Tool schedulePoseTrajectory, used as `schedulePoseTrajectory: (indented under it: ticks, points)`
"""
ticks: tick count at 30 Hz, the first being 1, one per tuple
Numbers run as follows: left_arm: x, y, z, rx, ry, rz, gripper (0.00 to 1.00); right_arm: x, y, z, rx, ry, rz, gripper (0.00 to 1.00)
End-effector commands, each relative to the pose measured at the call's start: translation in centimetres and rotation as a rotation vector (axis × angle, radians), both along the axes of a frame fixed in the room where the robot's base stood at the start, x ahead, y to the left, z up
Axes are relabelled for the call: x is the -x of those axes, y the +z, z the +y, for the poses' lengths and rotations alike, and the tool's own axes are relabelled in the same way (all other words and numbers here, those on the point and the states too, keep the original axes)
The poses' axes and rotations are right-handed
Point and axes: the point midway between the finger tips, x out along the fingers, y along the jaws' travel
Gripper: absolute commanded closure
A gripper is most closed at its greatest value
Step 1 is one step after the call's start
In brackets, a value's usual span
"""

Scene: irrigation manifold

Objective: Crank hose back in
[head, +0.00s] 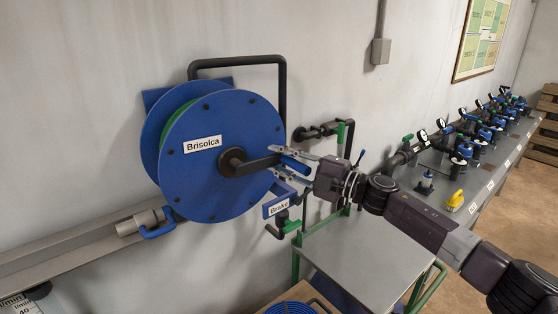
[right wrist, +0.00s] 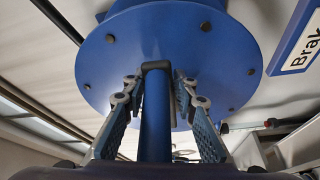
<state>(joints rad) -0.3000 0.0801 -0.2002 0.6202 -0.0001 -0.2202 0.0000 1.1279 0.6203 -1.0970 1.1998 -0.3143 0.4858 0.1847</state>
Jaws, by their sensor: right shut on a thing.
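A blue hose reel (head: 205,175) labelled "Brisolca" is mounted on the wall, left of the middle in the head view. A little green hose (head: 178,118) shows between its two discs. A dark crank arm (head: 258,164) runs rightward from the hub to a blue crank handle (head: 294,164). My right gripper (head: 288,168) reaches in from the right and is shut on this handle. In the right wrist view the handle (right wrist: 155,120) stands between the two fingers, with the reel disc behind. A blue "Brake" plate (head: 279,204) is just below the gripper. My left gripper is out of view.
A grey-and-blue fitting (head: 146,222) sits at the reel's lower left, by a wall rail (head: 70,250). A grey table (head: 370,262) stands below my right arm. A bench with several valves and gauges (head: 480,160) runs along the right wall. Pipes and a green valve are behind the gripper.

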Motion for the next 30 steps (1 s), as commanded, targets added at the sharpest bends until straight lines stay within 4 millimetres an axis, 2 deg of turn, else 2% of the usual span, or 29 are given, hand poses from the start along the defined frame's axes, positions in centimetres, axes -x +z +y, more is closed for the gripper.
schedulePoseTrajectory:
  ticks: [1,4,5,7,20,23,30]
  points:
    - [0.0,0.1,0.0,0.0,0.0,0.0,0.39,0.0,1.7,0.2,-0.025,0.004,-0.008,1.0]
    - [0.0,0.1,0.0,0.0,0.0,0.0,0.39,0.0,1.7,0.2,-0.026,0.005,-0.008,1.0]
    - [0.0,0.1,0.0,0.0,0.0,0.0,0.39,0.0,1.7,0.2,-0.026,0.005,-0.008,0.72]
    - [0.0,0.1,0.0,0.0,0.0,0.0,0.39,0.0,1.7,0.2,-0.025,0.005,-0.009,0.65]
    - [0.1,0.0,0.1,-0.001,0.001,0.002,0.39,0.2,1.0,-0.1,-0.015,0.004,-0.007,0.65]
    - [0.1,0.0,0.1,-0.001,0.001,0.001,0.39,0.6,0.8,-1.0,-0.015,0.002,-0.006,0.65]
    - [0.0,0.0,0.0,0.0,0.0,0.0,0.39,3.4,0.2,-5.1,-0.013,0.0,-0.004,0.65]
